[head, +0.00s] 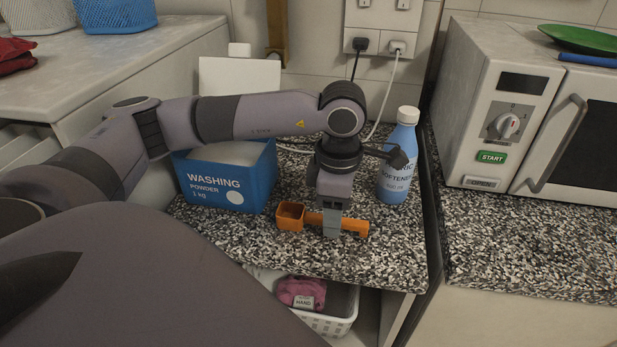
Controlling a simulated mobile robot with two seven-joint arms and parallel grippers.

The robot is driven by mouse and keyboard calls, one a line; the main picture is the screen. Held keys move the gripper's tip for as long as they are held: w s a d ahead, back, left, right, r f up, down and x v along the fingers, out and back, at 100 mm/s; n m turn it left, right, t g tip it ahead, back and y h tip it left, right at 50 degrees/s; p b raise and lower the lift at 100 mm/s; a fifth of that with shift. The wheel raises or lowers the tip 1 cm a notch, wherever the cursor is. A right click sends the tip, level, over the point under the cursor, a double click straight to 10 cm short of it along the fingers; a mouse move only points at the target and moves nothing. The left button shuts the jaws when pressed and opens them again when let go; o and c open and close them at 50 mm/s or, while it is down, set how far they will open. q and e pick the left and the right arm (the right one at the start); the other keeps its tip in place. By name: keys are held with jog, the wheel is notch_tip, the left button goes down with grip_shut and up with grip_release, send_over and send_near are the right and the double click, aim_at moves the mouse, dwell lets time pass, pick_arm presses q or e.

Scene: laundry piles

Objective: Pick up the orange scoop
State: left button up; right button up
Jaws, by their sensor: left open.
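The orange scoop (290,216) lies on the speckled counter, its square cup to the left and its handle running right. My left gripper (331,224) points down over the scoop's handle, with a grey finger in front of the handle. The other finger is hidden, and I cannot tell whether the fingers touch the handle. The jaws are open. My right gripper is not in view.
A blue washing powder box (228,186) stands behind and left of the scoop. A blue softener bottle (397,165) stands close to the right of my gripper. A microwave (520,115) is further right. A white basket (335,324) sits below the counter edge.

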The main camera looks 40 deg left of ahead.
pick_arm(q)
jog(key=shift+f, duration=0.5)
jog(key=shift+c, duration=0.3)
grip_shut()
